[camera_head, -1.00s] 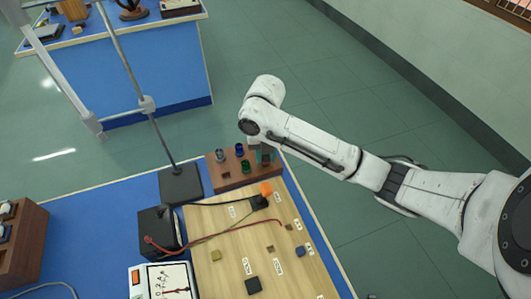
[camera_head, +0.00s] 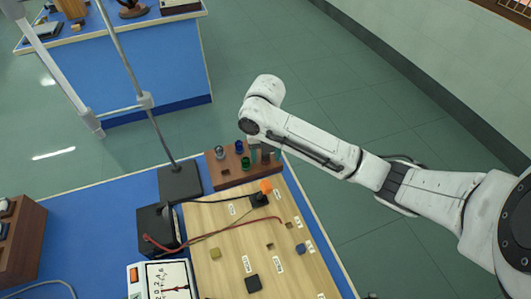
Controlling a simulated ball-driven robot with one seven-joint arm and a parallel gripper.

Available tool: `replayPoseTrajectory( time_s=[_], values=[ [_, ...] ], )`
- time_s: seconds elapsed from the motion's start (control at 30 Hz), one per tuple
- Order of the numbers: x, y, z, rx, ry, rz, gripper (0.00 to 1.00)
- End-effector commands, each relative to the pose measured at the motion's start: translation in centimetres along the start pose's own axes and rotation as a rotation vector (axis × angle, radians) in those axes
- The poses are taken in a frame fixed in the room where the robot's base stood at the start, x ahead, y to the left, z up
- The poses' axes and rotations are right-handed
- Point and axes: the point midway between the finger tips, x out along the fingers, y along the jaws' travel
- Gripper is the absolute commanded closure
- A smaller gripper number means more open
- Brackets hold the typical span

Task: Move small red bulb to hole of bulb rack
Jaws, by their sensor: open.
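The bulb rack (camera_head: 226,178) is a brown wooden block at the far end of the blue bench. Blue and green bulbs (camera_head: 245,163) stand in its left and middle part. My gripper (camera_head: 264,156) points down at the rack's right end, with its fingers open and low over the block. I cannot make out a small red bulb; the gripper and arm hide part of the rack's right end, so what is between the fingers is unclear.
A wooden board (camera_head: 230,245) with labels, small sockets, a red wire and an orange-topped black part (camera_head: 264,190) lies in front of the rack. A stand with a black base (camera_head: 180,182) rises at the left. Green floor is free at the right.

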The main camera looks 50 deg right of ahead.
Motion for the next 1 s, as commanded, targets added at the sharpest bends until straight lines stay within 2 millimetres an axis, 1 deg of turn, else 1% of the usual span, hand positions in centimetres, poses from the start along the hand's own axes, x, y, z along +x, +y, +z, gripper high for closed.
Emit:
replayPoseTrajectory(
  time_s=[0.17,0.27,0.47,0.53,0.6,0.7,0.83,1.0],
  values=[
    [-0.4,0.0,0.0,0.0,-0.001,0.0,0.4],
    [-1.5,0.0,0.1,0.0,-0.003,0.001,0.4],
    [-5.2,0.1,0.1,-0.003,-0.004,0.002,0.4],
    [-7.0,-0.1,0.2,-0.001,-0.006,-0.002,0.4],
    [-8.2,-0.1,0.2,-0.002,-0.006,-0.002,0.4],
    [-9.4,-0.1,0.1,-0.002,-0.003,-0.001,0.4],
    [-10.5,0.0,0.1,-0.001,-0.002,-0.001,0.4],
    [-10.8,0.0,0.0,0.0,0.0,0.0,0.4]
  ],
)
